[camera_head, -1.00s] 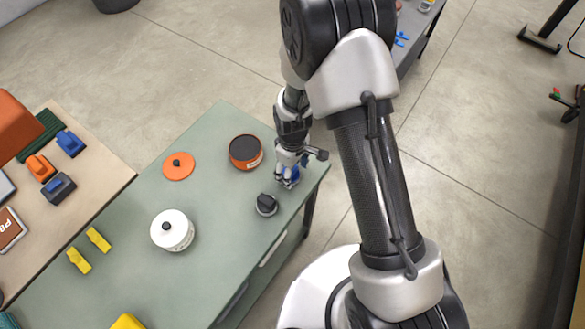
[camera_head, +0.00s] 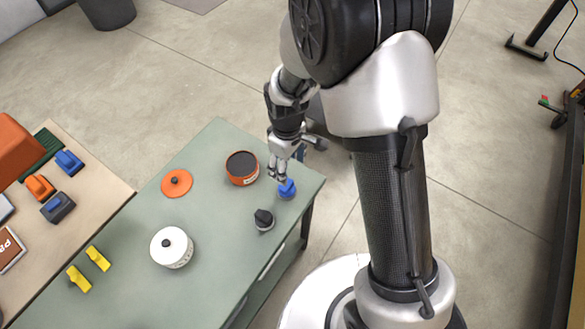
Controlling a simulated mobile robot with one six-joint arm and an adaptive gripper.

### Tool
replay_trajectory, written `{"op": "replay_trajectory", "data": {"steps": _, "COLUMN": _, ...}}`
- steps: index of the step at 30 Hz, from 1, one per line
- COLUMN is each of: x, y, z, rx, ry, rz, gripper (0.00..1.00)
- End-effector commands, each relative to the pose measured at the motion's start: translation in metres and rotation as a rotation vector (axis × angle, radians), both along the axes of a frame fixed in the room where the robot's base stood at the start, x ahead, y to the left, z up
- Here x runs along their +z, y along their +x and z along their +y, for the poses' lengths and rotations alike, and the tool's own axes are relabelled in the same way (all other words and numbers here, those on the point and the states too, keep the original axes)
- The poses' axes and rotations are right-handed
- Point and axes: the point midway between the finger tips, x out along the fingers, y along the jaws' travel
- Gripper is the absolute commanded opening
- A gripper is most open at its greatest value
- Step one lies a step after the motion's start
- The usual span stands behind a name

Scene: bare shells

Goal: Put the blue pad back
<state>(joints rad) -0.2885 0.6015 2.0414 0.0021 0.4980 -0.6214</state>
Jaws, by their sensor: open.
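A small blue knob-shaped thing (camera_head: 286,189), which looks like the blue pad, stands on the green table (camera_head: 215,235) near its right corner. My gripper (camera_head: 277,174) is open and empty, just up and left of the blue pad in the picture. A small gap seems to lie between the fingertips and the pad, but I cannot tell how high the fingers are. Another blue block (camera_head: 69,162) sits on the beige table (camera_head: 95,205) at the left.
A dark grey knob-shaped piece (camera_head: 263,219) stands close to the blue pad. An orange tin (camera_head: 242,169), an orange disc (camera_head: 176,184), a white round container (camera_head: 172,248) and yellow pieces (camera_head: 98,259) are on the green table. Its middle is clear.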

Motion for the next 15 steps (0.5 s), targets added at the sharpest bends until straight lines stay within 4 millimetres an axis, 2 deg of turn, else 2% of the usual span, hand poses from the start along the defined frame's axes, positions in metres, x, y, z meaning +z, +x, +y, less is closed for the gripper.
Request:
{"op": "replay_trajectory", "data": {"steps": 5, "x": 0.004, "y": 0.000, "z": 0.000, "rx": -0.002, "ry": 0.000, "rz": 0.000, "gripper": 0.61}}
{"op": "replay_trajectory", "data": {"steps": 8, "x": 0.018, "y": 0.000, "z": -0.004, "rx": -0.025, "ry": 0.004, "rz": -0.013, "gripper": 0.61}}
{"op": "replay_trajectory", "data": {"steps": 11, "x": 0.052, "y": -0.002, "z": -0.014, "rx": -0.088, "ry": 0.014, "rz": -0.047, "gripper": 0.61}}
{"op": "replay_trajectory", "data": {"steps": 15, "x": 0.119, "y": -0.019, "z": -0.038, "rx": -0.236, "ry": 0.037, "rz": -0.111, "gripper": 0.61}}
